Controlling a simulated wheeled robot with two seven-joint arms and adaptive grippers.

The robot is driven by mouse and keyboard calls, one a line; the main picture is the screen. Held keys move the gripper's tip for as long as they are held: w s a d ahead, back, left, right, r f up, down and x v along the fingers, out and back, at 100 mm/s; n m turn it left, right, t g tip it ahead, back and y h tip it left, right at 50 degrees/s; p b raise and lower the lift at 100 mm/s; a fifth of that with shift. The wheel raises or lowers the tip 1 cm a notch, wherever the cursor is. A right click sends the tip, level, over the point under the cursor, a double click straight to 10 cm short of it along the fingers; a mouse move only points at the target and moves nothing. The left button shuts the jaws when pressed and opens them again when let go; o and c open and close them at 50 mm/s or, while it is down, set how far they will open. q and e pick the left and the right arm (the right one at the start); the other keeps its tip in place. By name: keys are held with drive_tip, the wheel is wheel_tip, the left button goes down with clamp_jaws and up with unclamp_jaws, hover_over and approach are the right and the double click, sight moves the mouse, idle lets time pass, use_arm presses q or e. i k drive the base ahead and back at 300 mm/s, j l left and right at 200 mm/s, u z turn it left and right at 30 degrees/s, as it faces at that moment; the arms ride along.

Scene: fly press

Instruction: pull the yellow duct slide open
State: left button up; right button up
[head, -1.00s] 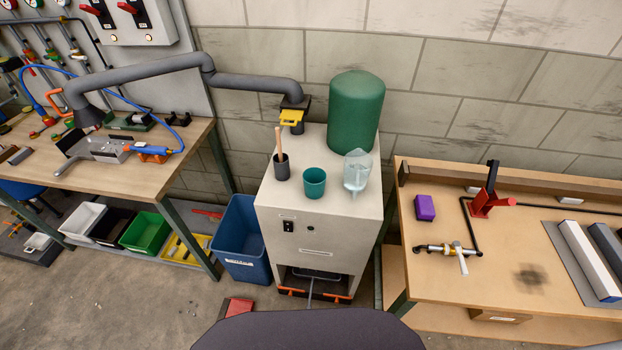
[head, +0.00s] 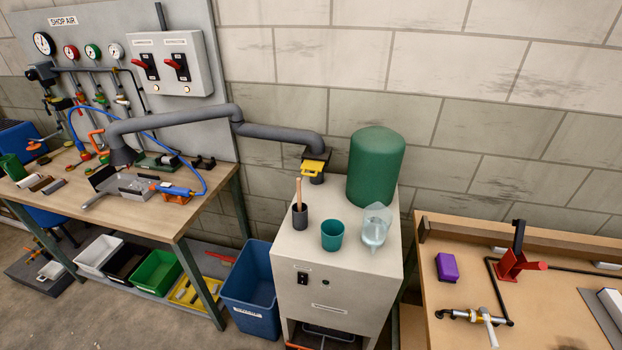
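The yellow duct slide (head: 315,167) sits in a dark frame where the grey duct (head: 275,132) bends down at the back of the pale cabinet (head: 337,283). Its yellow plate sticks out at the front of the frame. How far it is pushed in is too small to tell. Neither of my grippers shows in the head view.
On the cabinet stand a green tank (head: 376,168), a teal cup (head: 332,235), a dark pot with a wooden handle (head: 300,216) and a clear jug (head: 374,226). A blue bin (head: 251,290) stands at left. Wooden benches (head: 150,218) flank the cabinet on both sides.

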sight(316, 166)
drive_tip(key=k+j, duration=0.1)
drive_tip(key=j, duration=0.45)
drive_tip(key=k+j, duration=0.1)
drive_tip(key=j, duration=0.5)
drive_tip(key=k+j+u, duration=0.1)
drive_tip(key=j, duration=0.45)
